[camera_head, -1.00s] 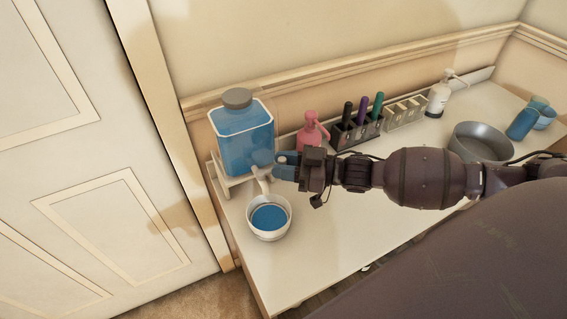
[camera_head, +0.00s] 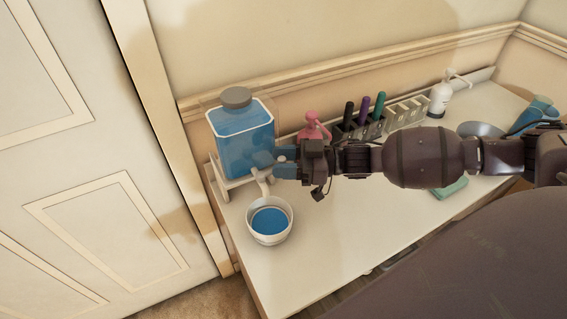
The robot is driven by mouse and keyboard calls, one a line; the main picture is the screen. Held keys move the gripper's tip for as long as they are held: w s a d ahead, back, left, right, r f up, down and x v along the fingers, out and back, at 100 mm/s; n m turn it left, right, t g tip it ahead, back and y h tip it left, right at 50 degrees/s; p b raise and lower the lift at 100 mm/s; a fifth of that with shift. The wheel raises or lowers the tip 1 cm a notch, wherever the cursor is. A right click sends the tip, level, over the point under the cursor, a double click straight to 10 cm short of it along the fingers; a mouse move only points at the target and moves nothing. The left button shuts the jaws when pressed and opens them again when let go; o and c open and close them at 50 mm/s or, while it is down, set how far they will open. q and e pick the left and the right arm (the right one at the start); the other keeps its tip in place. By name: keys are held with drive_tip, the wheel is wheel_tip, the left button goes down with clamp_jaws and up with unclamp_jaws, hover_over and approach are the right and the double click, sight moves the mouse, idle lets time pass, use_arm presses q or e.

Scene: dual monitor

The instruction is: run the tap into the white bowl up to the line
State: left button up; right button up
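The white bowl (camera_head: 270,238) stands on the counter below the tap and holds blue liquid (camera_head: 269,221). A pale line shows inside its wall above the liquid. The blue dispenser tank (camera_head: 241,140) with a grey cap stands on a white stand behind the bowl. Its white tap (camera_head: 262,184) points down over the bowl's back rim. My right gripper (camera_head: 266,163) is at the tap, with its blue fingers around or against the tap's upper part. The fingers hide the tap handle, so I cannot tell whether they grip it. My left gripper is out of view.
A green sponge (camera_head: 452,188) lies under my arm. A grey pan (camera_head: 480,129) is partly hidden. The counter's front middle (camera_head: 335,235) is clear.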

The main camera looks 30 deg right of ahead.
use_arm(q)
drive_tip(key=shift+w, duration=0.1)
use_arm(e)
drive_tip(key=shift+o, duration=0.3)
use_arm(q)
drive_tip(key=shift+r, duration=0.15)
use_arm(e)
drive_tip(key=v, duration=1.1)
